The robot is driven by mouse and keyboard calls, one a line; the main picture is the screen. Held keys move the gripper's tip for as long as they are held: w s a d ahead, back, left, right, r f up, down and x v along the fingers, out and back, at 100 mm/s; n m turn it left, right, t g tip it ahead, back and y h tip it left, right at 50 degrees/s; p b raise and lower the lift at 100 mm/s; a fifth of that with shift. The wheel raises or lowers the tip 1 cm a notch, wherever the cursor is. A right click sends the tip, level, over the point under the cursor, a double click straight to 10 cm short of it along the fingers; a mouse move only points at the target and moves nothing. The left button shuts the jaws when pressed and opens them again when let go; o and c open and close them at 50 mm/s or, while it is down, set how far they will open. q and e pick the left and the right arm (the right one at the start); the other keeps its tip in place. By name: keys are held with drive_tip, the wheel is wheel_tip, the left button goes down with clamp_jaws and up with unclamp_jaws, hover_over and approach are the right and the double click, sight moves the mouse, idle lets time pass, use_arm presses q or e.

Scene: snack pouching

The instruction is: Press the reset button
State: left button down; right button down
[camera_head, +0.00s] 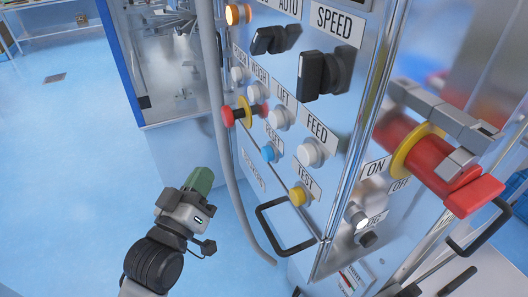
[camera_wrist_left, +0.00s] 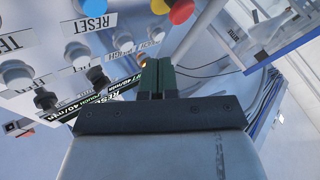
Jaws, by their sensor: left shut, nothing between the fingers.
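The blue reset button (camera_head: 269,153) sits on the metal control panel, just below its RESET label (camera_head: 272,137). It also shows in the left wrist view (camera_wrist_left: 76,53), upper left, beside large RESET lettering. My left gripper (camera_head: 202,180) is to the left of the panel and a little lower than the blue button, clearly apart from it in the head view. Its green fingers are closed together with nothing between them; they show in the left wrist view (camera_wrist_left: 157,78). My right gripper is not in view.
A red and yellow emergency stop (camera_head: 236,115) sticks out left of the blue button. A yellow TEST button (camera_head: 299,196) and white FEED button (camera_head: 310,154) are close by. A grey hose (camera_head: 222,135) runs down the panel's left side, and a black handle (camera_head: 276,232) juts out below.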

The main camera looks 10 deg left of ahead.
sight(268, 154)
use_arm(q)
drive_tip(key=shift+s+r, duration=0.2)
drive_tip(key=shift+r, duration=0.3)
drive_tip(key=shift+s+r, duration=0.2)
drive_tip(key=shift+r, duration=0.25)
drive_tip(key=shift+d, duration=0.1)
drive_tip(key=w+d, duration=0.5)
drive_tip(key=d, duration=0.2)
drive_tip(key=shift+d+p, duration=0.15)
drive_tip(key=shift+p, duration=0.15)
idle(1.5)
drive_tip(key=shift+w+d, duration=0.2)
drive_tip(key=shift+d, duration=0.1)
